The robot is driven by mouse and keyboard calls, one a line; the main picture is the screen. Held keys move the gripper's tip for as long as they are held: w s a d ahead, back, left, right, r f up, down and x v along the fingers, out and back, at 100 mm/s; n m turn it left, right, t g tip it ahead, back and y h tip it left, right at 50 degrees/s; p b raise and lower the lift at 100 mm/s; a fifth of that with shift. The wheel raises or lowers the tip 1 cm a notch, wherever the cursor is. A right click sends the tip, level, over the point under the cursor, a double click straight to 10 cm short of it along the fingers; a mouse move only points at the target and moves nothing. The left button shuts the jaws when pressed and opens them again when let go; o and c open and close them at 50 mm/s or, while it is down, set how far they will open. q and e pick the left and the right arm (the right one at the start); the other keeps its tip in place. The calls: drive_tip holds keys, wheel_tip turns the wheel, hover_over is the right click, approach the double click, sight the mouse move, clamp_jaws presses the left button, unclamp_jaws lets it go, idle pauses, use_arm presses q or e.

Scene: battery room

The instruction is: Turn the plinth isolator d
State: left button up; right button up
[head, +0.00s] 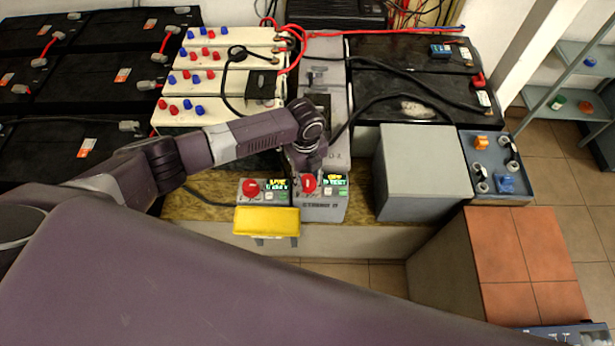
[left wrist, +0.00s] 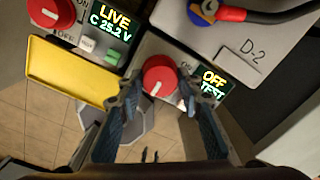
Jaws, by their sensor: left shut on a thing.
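The plinth isolator D (head: 322,207) is a grey box with a red knob (head: 309,183) and a small display (head: 334,179). In the left wrist view the red knob (left wrist: 158,74) has a short white mark, and the display (left wrist: 214,84) reads OFF and TEST. My left gripper (head: 308,166) comes down over the knob from above. In the left wrist view its fingers (left wrist: 158,92) are on either side of the knob, shut on it. The lettering around the knob is partly hidden by the fingers. My right gripper is not in view.
Left of it is a similar isolator with a red knob (head: 250,188), a display reading LIVE (left wrist: 110,22) and a yellow flap (head: 267,222) in front. A grey box (head: 423,175) stands to the right. Batteries with cables lie behind. My large arm link fills the foreground.

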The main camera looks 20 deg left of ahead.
sight(307, 181)
use_arm(q)
drive_tip(key=o, duration=1.2)
drive_tip(key=shift+c, duration=0.2)
wheel_tip(307, 181, up, 12)
drive_tip(key=shift+s, duration=0.1)
